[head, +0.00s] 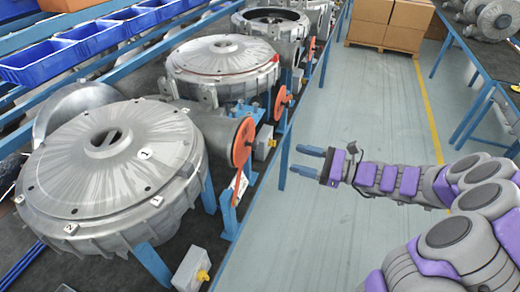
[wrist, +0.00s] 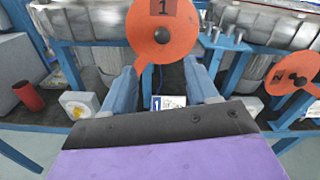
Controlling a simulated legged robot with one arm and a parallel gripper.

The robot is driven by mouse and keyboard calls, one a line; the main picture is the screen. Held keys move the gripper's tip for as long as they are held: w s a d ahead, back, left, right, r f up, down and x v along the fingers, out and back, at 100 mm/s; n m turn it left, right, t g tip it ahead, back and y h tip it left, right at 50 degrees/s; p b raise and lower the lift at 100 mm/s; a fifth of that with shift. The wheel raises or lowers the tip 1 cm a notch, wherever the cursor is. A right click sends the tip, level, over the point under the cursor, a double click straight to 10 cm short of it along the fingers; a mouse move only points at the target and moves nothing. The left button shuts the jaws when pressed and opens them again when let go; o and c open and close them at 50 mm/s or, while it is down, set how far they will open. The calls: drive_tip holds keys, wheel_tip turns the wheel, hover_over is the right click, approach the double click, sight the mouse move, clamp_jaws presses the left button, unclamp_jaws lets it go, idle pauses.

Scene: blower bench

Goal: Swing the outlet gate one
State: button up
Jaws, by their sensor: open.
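The orange outlet gate marked 1 (wrist: 162,30) is a round plate with a narrow handle pointing down, at the top middle of the wrist view. In the head view, the orange gate (head: 242,143) hangs on the outlet of the nearest blower (head: 105,165), its handle pointing down. My gripper (head: 308,160) has two blue fingers, open and empty, to the right of the gate and apart from it. The handle's lower end is partly hidden.
A second orange gate (wrist: 297,72) is at the right of the wrist view. Blue bench legs stand beneath. Cardboard boxes (head: 390,22) stand at the back. The aisle floor (head: 350,108) is clear.

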sight(257, 147)
drive_tip(key=b+x, duration=0.2)
drive_tip(key=x, duration=1)
drive_tip(key=shift+w+a+f+b, duration=0.15)
drive_tip(key=shift+w+a+b, duration=0.05)
drive_tip(key=shift+a+b, duration=0.15)
drive_tip(key=shift+d, duration=0.75)
drive_tip(key=shift+c, duration=1.1)
drive_tip(key=shift+a, duration=0.5)
drive_tip(key=c, duration=0.4)
clamp_jaws()
